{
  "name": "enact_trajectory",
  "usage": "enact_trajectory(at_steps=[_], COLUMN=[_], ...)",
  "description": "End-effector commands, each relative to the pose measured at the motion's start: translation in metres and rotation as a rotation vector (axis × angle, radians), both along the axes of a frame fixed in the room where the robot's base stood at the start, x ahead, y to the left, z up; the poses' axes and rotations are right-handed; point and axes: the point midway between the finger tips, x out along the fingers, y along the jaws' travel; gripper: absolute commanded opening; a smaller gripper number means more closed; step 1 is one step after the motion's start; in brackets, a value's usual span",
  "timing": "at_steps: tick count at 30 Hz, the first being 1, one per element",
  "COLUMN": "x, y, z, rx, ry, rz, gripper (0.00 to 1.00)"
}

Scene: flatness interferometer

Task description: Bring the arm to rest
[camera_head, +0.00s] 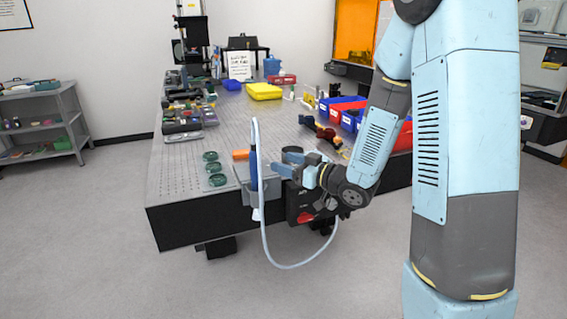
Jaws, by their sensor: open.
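My light blue and grey arm (378,140) reaches from the right side of the view down toward the near edge of the table. My gripper (283,163) is at the arm's end, at the table's front edge, pointing left. Its jaws are open, and I see nothing held between them. A blue upright pen-like tool (254,170) with a pale hose (265,240) stands just left of the gripper. I cannot tell whether the gripper touches it. The arm hides part of the table's right side.
The hose loops below the front edge. A grey shelf (72,125) stands at left. The floor at front left is clear.

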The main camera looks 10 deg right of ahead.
Motion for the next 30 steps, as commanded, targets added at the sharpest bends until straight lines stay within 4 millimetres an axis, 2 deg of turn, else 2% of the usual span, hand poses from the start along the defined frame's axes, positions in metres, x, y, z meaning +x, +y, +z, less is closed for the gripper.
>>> enact_trajectory(at_steps=[10,14,17,23,30], x=[0.001,0.005,0.012,0.018,0.001], y=[0.0,-0.006,-0.018,-0.055,-0.103], z=[0.001,0.007,0.015,0.039,0.068], rx=[-0.004,-0.051,-0.123,-0.28,-0.407], ry=[0.0,0.001,0.012,0.07,0.193], rz=[-0.004,-0.048,-0.123,-0.319,-0.538], gripper=[0.65,0.65,0.65,0.65,0.65])
